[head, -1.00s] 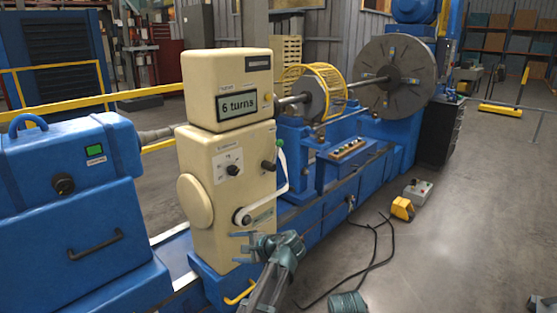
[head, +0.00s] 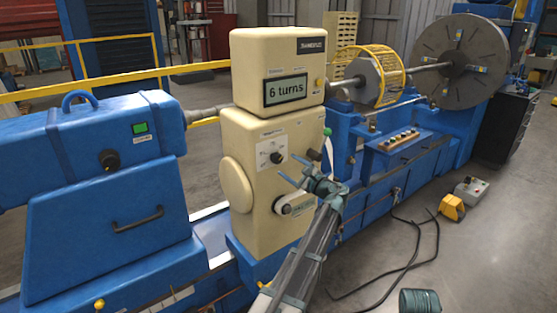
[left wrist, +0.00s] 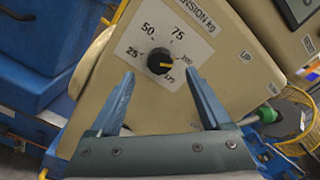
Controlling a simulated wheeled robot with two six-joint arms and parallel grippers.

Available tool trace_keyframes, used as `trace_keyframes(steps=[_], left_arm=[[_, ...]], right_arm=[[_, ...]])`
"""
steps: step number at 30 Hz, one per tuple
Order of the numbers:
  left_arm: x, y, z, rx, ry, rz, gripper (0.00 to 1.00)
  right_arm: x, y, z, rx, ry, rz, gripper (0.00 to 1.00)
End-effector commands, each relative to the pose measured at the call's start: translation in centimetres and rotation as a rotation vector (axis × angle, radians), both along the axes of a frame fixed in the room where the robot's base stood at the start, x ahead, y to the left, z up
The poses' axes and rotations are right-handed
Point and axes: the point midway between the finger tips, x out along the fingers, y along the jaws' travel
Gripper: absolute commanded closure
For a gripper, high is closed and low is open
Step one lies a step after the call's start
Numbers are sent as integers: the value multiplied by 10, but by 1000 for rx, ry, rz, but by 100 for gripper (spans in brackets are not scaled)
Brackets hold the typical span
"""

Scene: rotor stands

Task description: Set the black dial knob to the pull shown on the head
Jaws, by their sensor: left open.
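The black dial knob (head: 277,158) sits on a white scale plate on the front of the cream cabinet (head: 240,150). In the left wrist view the knob (left wrist: 160,62) has a yellow pointer aimed right and slightly down, toward the high end of the tension scale in kg. The marks 25, 50 and 75 are readable; the higher ones are unclear. The head display (head: 286,89) reads "6 turns". My left gripper (head: 295,173) is open in front of the plate. In the left wrist view its fingertips (left wrist: 159,74) are on either side below the knob, apart from it.
A white crank arm (head: 297,205) and a green-tipped lever (head: 326,132) are close by on the cabinet. A blue machine (head: 110,200) stands left. A yellow cage rotor (head: 375,75) is behind right. A yellow pedal (head: 452,207) and cables lie on the floor.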

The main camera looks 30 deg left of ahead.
Motion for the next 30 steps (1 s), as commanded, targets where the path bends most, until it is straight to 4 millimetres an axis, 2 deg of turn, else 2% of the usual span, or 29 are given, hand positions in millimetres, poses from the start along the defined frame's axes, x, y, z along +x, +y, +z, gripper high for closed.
trace_keyframes(steps=[1,6,12,18,26,30], left_arm=[[6,12,0,-1,0,2,19],[18,40,0,-1,-1,2,19],[26,62,0,-1,-1,1,19],[29,70,0,-1,-1,-1,19],[29,70,0,-1,-1,-1,19],[29,70,0,-1,-1,-1,42]], right_arm=[[0,0,0,0,0,0,50],[0,0,0,0,0,0,50],[0,0,0,0,0,0,50],[0,0,0,0,0,0,50],[0,0,0,0,0,0,50],[0,0,0,0,0,0,50]])
